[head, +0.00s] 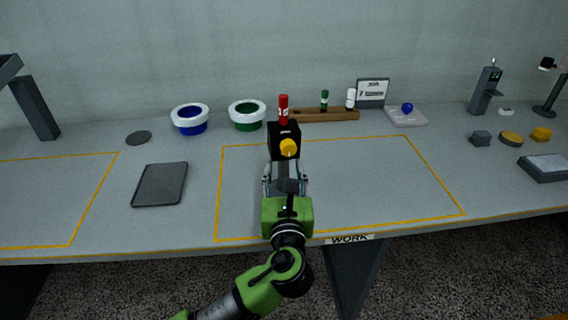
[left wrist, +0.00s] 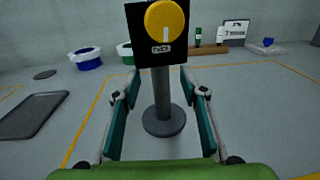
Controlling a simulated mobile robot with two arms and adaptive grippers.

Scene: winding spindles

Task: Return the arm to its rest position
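My left gripper (head: 285,170) is over the marked work area in the head view, its arm coming up from below. In the left wrist view its two fingers (left wrist: 159,85) are open, with clear gaps to the grey post standing beyond or between them; how deep the post lies is hard to tell. The post (left wrist: 161,95) rises from a round grey base (left wrist: 163,121) and carries a black box (head: 284,136) with a yellow knob (head: 289,148). A red spindle (head: 283,108) shows upright at the box's top. My right gripper is not in view.
A blue pot (head: 190,128) and a green pot (head: 247,124) with white rims stand behind. A wooden rack (head: 337,115) has green and white spindles. A dark tray (head: 160,186) lies left. The right of the yellow-outlined area is clear. Small items stand far right.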

